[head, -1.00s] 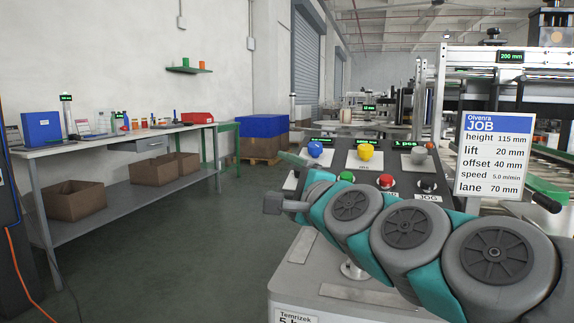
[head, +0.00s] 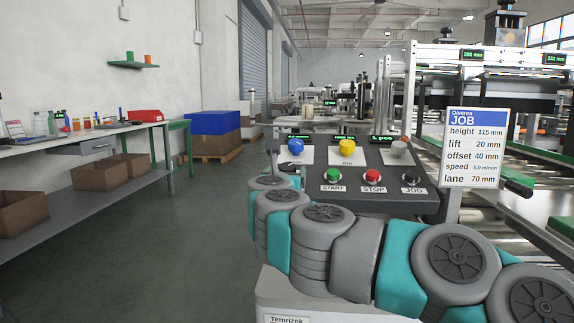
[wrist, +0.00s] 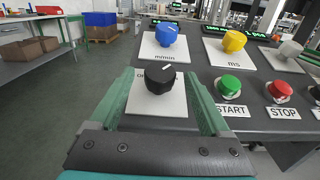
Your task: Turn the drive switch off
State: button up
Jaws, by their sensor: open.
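The drive switch, as far as I can tell, is the black rotary knob (wrist: 152,92) on a white plate at the left front of the control panel (head: 375,188). It has a white pointer line tilted up and to the right in the wrist view.
Close by on the panel are a blue knob (wrist: 166,35), a yellow knob (wrist: 234,41), a grey knob (head: 398,149), a green START button (wrist: 229,86), a red STOP button (wrist: 279,91) and a black JOG button (head: 411,180). A job sign (head: 474,147) stands right. Floor at left is clear.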

aim_at(289, 164)
jog(key=w, duration=0.6)
jog(key=shift+d+p, duration=0.1)
jog(key=shift+p, duration=0.25)
grip_shut()
dwell(0.3)
